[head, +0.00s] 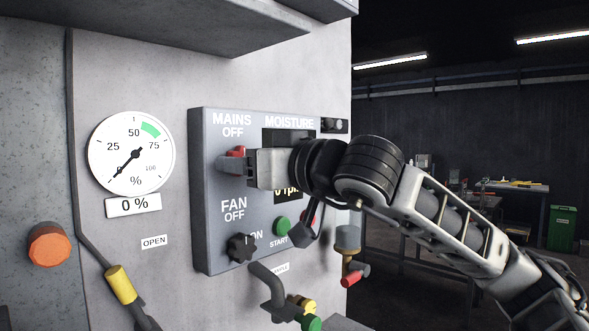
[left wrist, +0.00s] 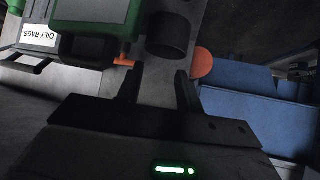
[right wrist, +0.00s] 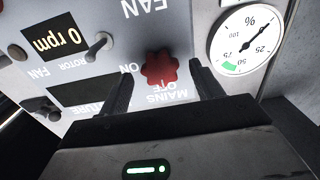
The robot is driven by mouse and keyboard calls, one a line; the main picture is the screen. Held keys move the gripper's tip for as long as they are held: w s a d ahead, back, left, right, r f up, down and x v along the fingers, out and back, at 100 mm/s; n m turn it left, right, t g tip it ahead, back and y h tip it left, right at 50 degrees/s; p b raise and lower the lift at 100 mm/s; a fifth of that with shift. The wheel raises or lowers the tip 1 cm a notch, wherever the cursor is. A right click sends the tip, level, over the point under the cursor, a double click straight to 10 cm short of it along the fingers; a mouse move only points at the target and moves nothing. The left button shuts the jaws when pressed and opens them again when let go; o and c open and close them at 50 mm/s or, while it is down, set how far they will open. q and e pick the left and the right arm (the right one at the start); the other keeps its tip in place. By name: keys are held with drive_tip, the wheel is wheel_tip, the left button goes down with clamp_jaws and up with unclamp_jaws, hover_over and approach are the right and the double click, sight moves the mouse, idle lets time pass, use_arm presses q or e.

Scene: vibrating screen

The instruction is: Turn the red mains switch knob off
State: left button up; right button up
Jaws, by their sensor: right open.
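The red mains switch knob (head: 237,151) is on the grey control panel (head: 215,180), under the words MAINS OFF. My right gripper (head: 230,164) is in front of it and hides most of it in the head view. In the right wrist view the lobed red knob (right wrist: 159,68) lies between the tips of the two spread fingers of the right gripper (right wrist: 161,76). I cannot tell whether the fingers touch it. The knob's pointing direction is unclear. My left gripper (left wrist: 158,82) is open and empty in the left wrist view, away from the panel.
A black fan knob (head: 242,247), a green start button (head: 282,225) and a 0 rpm display (right wrist: 60,42) are on the same panel. A round gauge (head: 131,153) is left of it. Pipe handles (head: 270,285) stick out below. A green container (left wrist: 95,20) is near the left gripper.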

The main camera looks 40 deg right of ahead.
use_arm(q)
drive_tip(key=f+b, duration=0.1)
drive_tip(key=b, duration=0.1)
drive_tip(key=d+f+b, duration=0.1)
drive_tip(key=b, duration=0.2)
drive_tip(key=shift+w+f, duration=0.1)
drive_tip(key=shift+f, duration=0.05)
use_arm(e)
drive_tip(key=s+d, duration=0.1)
drive_tip(key=s, duration=1.3)
drive_tip(key=shift+s, duration=0.2)
use_arm(q)
drive_tip(key=shift+w, duration=0.1)
